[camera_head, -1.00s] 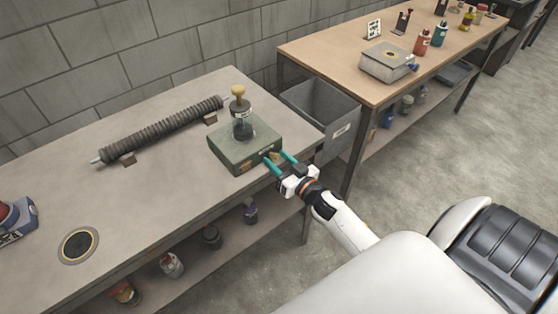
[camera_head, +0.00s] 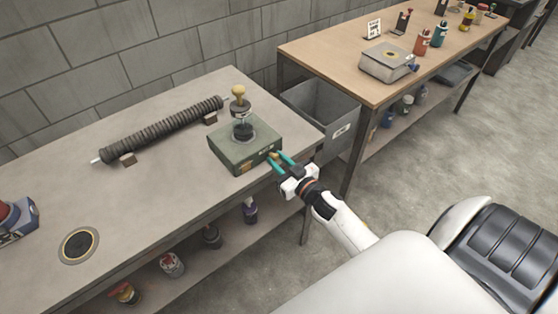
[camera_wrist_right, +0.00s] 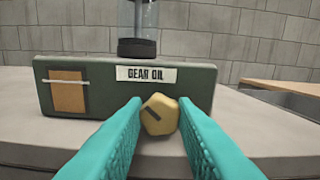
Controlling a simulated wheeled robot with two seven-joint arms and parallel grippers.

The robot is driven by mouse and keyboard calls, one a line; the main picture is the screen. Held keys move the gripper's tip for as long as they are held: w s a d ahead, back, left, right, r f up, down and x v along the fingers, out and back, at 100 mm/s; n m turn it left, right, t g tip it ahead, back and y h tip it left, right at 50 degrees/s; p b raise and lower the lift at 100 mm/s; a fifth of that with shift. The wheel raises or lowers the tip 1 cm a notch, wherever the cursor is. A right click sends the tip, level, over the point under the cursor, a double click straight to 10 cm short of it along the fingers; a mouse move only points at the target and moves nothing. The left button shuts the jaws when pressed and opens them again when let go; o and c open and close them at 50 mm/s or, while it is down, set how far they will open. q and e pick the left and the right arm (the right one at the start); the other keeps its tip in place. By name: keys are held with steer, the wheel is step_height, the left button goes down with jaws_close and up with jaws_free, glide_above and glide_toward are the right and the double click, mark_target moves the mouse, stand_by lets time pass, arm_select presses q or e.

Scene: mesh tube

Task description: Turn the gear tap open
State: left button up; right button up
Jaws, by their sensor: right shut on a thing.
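The gear tap is a brass knob (camera_wrist_right: 160,114) on the front of a green box labelled "GEAR OIL" (camera_wrist_right: 195,88). In the right wrist view the dark slot on its face runs at a slant. My right gripper (camera_head: 280,161) has its teal fingers at the front of the green box (camera_head: 232,152) in the head view. In the right wrist view the fingertips (camera_wrist_right: 160,112) sit on both sides of the knob, shut on it. A clear cylinder with a wooden-topped plunger (camera_head: 240,112) stands on the box. My left gripper is not in view.
A ribbed dark tube (camera_head: 165,130) lies on supports on the grey bench (camera_head: 150,200). A round ring (camera_head: 78,245) is set in the bench at left. A grey bin (camera_head: 325,108) stands behind the bench's right end, beside a wooden table (camera_head: 330,62).

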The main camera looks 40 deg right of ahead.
steer(key=n, duration=0.4)
steer(key=shift+n, duration=2.1)
steer(key=o, duration=1)
steer(key=shift+s+f, duration=0.1)
